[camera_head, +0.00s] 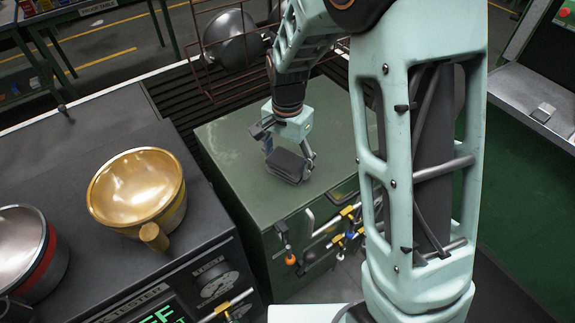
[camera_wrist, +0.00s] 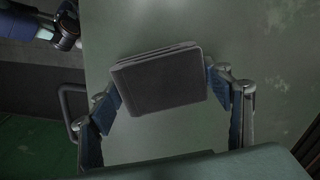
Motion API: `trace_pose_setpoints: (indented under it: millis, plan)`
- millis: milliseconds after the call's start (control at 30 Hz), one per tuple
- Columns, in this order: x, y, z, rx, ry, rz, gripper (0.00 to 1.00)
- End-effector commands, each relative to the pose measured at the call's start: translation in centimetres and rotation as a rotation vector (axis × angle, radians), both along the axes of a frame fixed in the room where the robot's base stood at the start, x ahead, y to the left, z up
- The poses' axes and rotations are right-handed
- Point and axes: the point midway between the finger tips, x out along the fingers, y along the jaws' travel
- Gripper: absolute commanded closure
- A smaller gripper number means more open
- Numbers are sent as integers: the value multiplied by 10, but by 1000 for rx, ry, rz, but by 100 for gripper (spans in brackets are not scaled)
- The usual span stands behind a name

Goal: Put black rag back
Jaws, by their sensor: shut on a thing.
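The black rag (camera_head: 286,166) is a dark, folded rectangular cloth. My gripper (camera_head: 288,160) is shut on it, above or at the top of the green cabinet (camera_head: 225,155). In the wrist view the rag (camera_wrist: 160,82) sits between the two blue-padded fingers of my gripper (camera_wrist: 165,90), slightly tilted, with its folded layers showing along the upper edge. I cannot tell whether the rag touches the cabinet top.
Left is a dark bench with a gold pot (camera_head: 138,190) and a steel pot with a red band (camera_head: 28,250). A wire rack (camera_head: 205,55) holding a dark round pot (camera_head: 232,40) stands behind the cabinet. Tools hang on the cabinet front. Its top around the rag looks clear.

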Motion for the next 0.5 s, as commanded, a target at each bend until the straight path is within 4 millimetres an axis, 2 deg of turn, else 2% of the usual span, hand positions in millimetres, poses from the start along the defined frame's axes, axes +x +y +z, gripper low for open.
trace_pose_setpoints:
  millis: [367,400,500]
  plan:
    - [0,0,-5,0,-1,0,59]
    - [0,0,-4,0,-1,0,25]
    - [0,0,-4,0,-1,0,14]
